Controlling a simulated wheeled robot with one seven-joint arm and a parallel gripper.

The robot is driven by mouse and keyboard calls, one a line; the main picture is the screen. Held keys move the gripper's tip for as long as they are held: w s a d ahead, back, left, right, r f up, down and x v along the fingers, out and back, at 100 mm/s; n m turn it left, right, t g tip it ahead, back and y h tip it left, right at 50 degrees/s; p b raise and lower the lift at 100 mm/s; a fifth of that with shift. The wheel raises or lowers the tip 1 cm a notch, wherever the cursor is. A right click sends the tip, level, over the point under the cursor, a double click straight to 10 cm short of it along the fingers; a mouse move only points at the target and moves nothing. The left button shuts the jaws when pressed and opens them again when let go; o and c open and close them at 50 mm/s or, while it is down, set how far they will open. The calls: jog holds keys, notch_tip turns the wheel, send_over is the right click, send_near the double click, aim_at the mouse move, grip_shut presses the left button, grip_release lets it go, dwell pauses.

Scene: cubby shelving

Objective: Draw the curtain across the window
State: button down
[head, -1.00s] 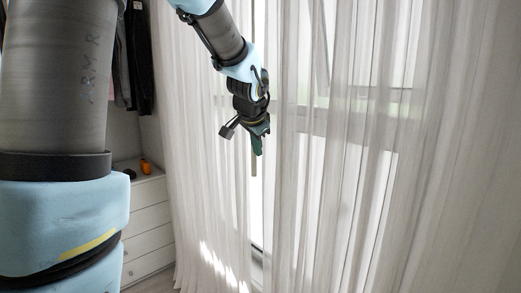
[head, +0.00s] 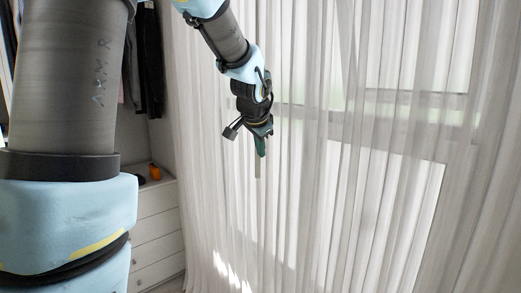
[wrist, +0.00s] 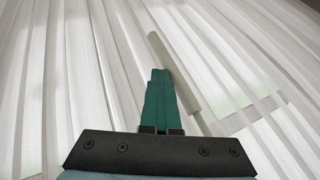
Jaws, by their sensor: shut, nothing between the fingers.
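A sheer white curtain (head: 300,200) hangs in folds across the window (head: 410,110), whose frame shows through the cloth. No bare gap shows between the curtain's folds in the head view. My gripper (head: 260,146) is in front of the curtain, pointing down, with its green fingers shut and empty. In the wrist view the shut fingers (wrist: 160,95) lie close to a pale wand (wrist: 172,70), which hangs in front of the curtain. The wand's lower end (head: 257,170) also shows just below the fingers in the head view. I cannot tell whether they touch.
A white drawer unit (head: 158,225) stands at the left, with a small orange object (head: 154,172) on top. Dark clothes (head: 148,65) hang above it. Sunlight falls low on the curtain's left part.

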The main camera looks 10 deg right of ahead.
jog(key=shift+w+a+r, duration=0.15)
jog(key=shift+w+a, duration=0.1)
jog(key=shift+a, duration=0.05)
jog(key=s+b+v, duration=0.1)
jog(key=b+v, duration=0.1)
jog(key=v, duration=0.8)
jog(key=s+a+f+n+g, duration=0.1)
jog(key=s+a+f+n, duration=0.2)
jog(key=a+f, duration=0.3)
jog(key=s+a+f+n+g+y, duration=0.1)
jog(key=s+a+f+n+g, duration=0.1)
jog(key=s+a+f+n, duration=0.2)
jog(key=s+a+f+n+g+y, duration=0.1)
jog(key=s+a+f+n, duration=0.3)
jog(key=a+f, duration=0.6)
notch_tip(320, 180, down, 5)
jog(key=shift+s+a+r+n+g, duration=0.1)
jog(key=shift+s+a+n+g, duration=0.15)
jog(key=shift+n+g, duration=0.35)
